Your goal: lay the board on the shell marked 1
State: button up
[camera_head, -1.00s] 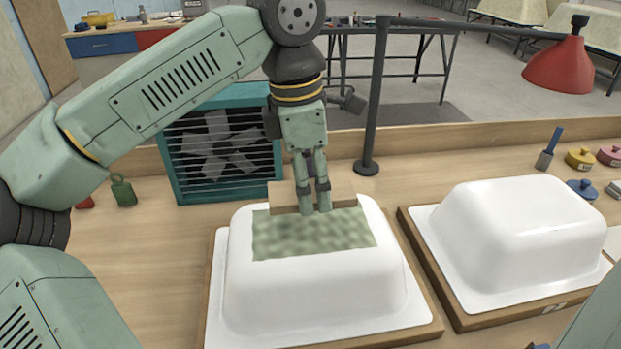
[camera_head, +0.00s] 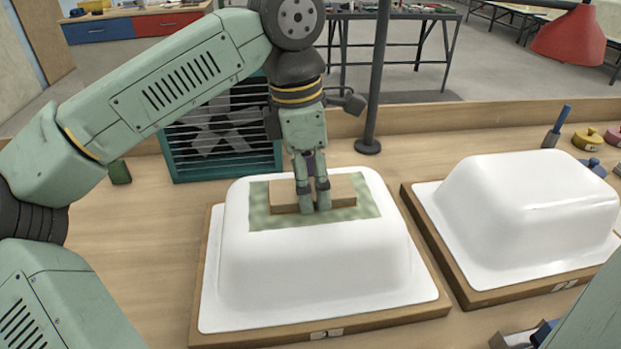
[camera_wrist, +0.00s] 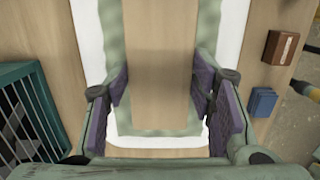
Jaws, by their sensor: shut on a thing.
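The board (camera_head: 342,190) is a flat plain wooden piece; it also shows in the wrist view (camera_wrist: 160,65). My gripper (camera_head: 314,208) is shut on it, one finger on each side in the wrist view. The board is over a mottled green sheet (camera_head: 262,212) on top of the left white shell (camera_head: 315,270). I cannot tell whether it touches the sheet. A second white shell (camera_head: 525,215) is at the right and has nothing on top. Small tags on the left base (camera_head: 326,333) and right base (camera_head: 565,285) are too small to read.
A teal-framed fan (camera_head: 222,135) stands behind the left shell. Small lidded pots (camera_head: 588,142) and a blue-handled tool (camera_head: 556,128) are at the back right. Bare bench lies left of the left shell.

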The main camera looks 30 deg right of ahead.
jog(key=shift+f, duration=0.2)
dwell(0.6)
jog(key=o, duration=1.3)
jog(key=shift+o, duration=0.4)
jog(key=o, duration=0.4)
jog(key=shift+r, duration=0.1)
jog(key=shift+r+p, duration=2.55)
jog(key=shift+r, duration=0.9)
